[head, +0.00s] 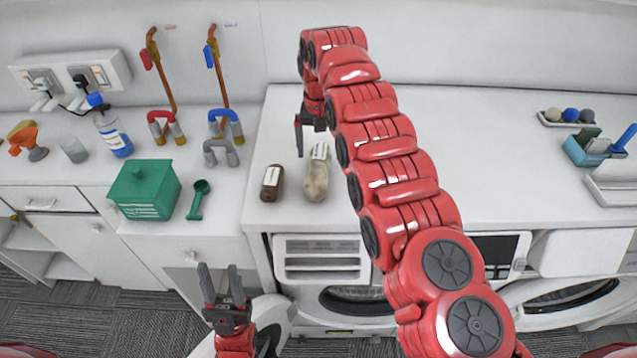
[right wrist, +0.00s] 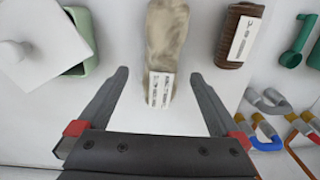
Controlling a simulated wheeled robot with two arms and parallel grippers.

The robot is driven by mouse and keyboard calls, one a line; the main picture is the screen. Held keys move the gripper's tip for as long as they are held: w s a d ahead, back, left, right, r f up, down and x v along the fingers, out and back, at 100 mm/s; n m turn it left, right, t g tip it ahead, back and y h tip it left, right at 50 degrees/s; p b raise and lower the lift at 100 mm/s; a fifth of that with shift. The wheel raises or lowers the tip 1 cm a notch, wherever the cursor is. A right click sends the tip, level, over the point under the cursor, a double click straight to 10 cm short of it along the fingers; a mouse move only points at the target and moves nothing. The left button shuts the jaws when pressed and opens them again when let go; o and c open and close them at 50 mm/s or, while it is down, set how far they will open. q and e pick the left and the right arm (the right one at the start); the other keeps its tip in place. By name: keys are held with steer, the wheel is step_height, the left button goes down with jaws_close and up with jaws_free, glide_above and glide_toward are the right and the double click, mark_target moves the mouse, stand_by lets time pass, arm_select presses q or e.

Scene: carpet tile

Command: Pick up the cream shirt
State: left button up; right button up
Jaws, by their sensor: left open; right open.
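The cream shirt (head: 316,182) is a rolled, mottled cream bundle with a white label, lying on the white counter. In the right wrist view the cream shirt (right wrist: 166,40) lies ahead, with its labelled end between the spread fingers in the picture. My right gripper (head: 309,138) is open and empty, above the counter at the shirt's far, labelled end. It also shows in the right wrist view (right wrist: 159,76), and I see no contact with the shirt. My left gripper (head: 222,287) is open and empty, low in front of the cabinets.
A brown roll (head: 271,183) with a label lies just left of the shirt. Further left are a green box (head: 146,192) and green scoop (head: 199,198). A light green container (right wrist: 80,38) and white knobbed lid (right wrist: 28,58) show in the right wrist view.

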mark_target(319, 162)
steer(key=shift+s+f, duration=0.25)
steer(key=shift+f, duration=0.55)
steer(key=shift+w+f, duration=0.1)
steer(key=shift+f, duration=0.35)
steer(key=f+p, duration=0.1)
steer(key=f, duration=0.1)
steer(key=f+p, duration=0.1)
steer(key=f, duration=0.1)
steer(key=shift+s+a+p, duration=0.2)
steer(key=shift+s+p, duration=0.05)
steer(key=shift+p, duration=0.1)
steer(key=shift+w+f, duration=0.1)
steer(key=shift+f, duration=0.1)
steer(key=c, duration=1.4)
